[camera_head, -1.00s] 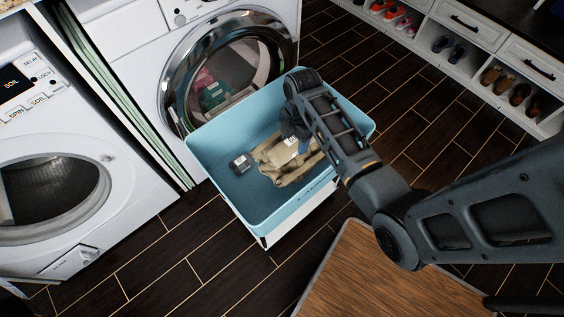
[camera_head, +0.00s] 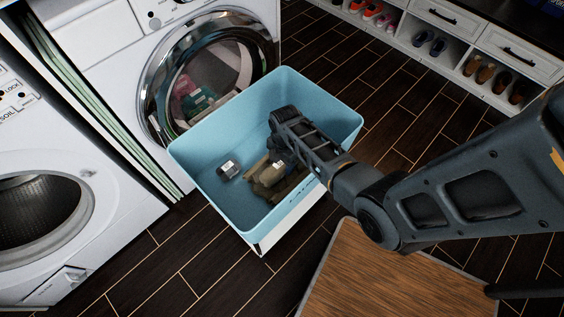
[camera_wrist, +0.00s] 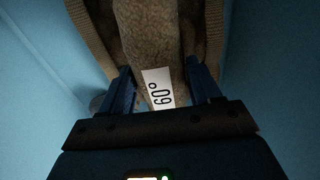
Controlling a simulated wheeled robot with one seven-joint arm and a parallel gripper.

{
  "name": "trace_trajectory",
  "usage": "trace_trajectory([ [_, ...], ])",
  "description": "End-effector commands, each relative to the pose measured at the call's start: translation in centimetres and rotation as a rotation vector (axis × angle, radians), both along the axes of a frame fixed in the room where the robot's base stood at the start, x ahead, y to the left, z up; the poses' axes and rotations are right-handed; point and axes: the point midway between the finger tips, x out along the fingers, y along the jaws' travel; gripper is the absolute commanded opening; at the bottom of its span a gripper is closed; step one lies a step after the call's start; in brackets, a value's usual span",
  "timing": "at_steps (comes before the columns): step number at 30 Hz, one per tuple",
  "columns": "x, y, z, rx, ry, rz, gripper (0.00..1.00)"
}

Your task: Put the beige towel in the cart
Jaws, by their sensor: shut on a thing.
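The beige towel (camera_head: 268,178) is inside the blue cart (camera_head: 204,160), low down near its front wall. In the wrist view the towel (camera_wrist: 150,35) hangs between the two fingers, with a white "60°" label (camera_wrist: 159,88) on it. My gripper (camera_wrist: 160,90) is shut on the towel and sits inside the cart, below the rim. In the head view my arm hides part of the towel and the fingertips. I cannot tell whether the towel touches the cart floor.
A small grey-and-white object (camera_head: 228,170) lies in the cart left of the towel. A front-loading washer (camera_head: 205,85) stands behind the cart, another machine (camera_head: 60,200) at left. A wooden-topped surface (camera_head: 390,275) is in front. A shoe rack (camera_head: 440,45) is at back right.

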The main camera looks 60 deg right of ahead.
Motion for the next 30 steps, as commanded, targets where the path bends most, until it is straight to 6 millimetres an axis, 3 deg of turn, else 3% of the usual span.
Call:
trace_trajectory([
  [12, 0.05, -0.02, -0.62, 0.0, -0.001, 0.0, 0.0],
  [13, 0.01, 0.01, -0.64, 0.0, 0.0, 0.0, 0.64],
  [21, 0.0, 0.0, -0.55, 0.0, 0.0, 0.0, 0.88],
  [30, 0.0, -0.01, -0.12, 0.0, 0.0, 0.0, 0.88],
])
